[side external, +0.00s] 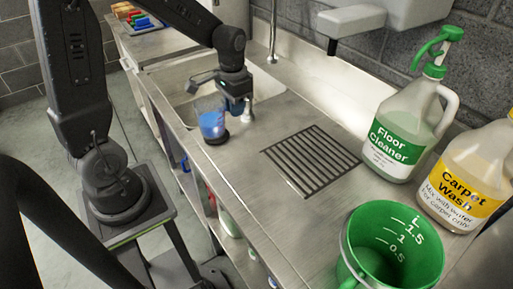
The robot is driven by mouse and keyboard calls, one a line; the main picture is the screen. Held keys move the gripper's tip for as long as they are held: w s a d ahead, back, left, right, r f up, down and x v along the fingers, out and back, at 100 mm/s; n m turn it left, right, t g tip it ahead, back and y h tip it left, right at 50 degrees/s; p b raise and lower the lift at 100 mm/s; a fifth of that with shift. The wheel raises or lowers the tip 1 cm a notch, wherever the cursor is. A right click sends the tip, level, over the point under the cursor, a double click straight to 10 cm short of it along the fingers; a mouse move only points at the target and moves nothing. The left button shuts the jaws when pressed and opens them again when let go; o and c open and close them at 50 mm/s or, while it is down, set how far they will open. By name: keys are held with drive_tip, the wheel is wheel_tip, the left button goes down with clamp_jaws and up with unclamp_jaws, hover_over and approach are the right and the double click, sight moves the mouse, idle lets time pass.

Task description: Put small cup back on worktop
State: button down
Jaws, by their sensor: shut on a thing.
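The small cup (210,122) is clear, with blue liquid inside, and looks upright. It is over the metal worktop (250,150), close to the front edge and the sink. A dark round patch lies right under it; I cannot tell whether it is a pad or a shadow, or whether the cup touches the worktop. My gripper (229,106) points down at the cup's right side and is shut on it. The fingertips are small and partly hidden.
The sink (178,82) with a tap lies behind the cup. A slotted drain grille (312,158) is to the right. A green measuring jug (385,245), a Floor Cleaner bottle (402,125) and a Carpet Wash bottle (465,175) stand farther right. Bare worktop lies between cup and grille.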

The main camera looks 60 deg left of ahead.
drive_tip(key=w+d+f, duration=0.1)
drive_tip(key=d, duration=0.1)
drive_tip(key=w+d+f, duration=0.1)
drive_tip(key=d+f, duration=0.1)
drive_tip(key=w+d+f, duration=0.1)
drive_tip(key=d, duration=0.2)
drive_tip(key=shift+w+d+f, duration=0.1)
drive_tip(key=shift+w+f, duration=0.3)
drive_tip(key=shift+f, duration=2.05)
drive_tip(key=shift+f, duration=0.1)
drive_tip(key=c, duration=1.1)
unclamp_jaws()
drive_tip(key=shift+c, duration=0.2)
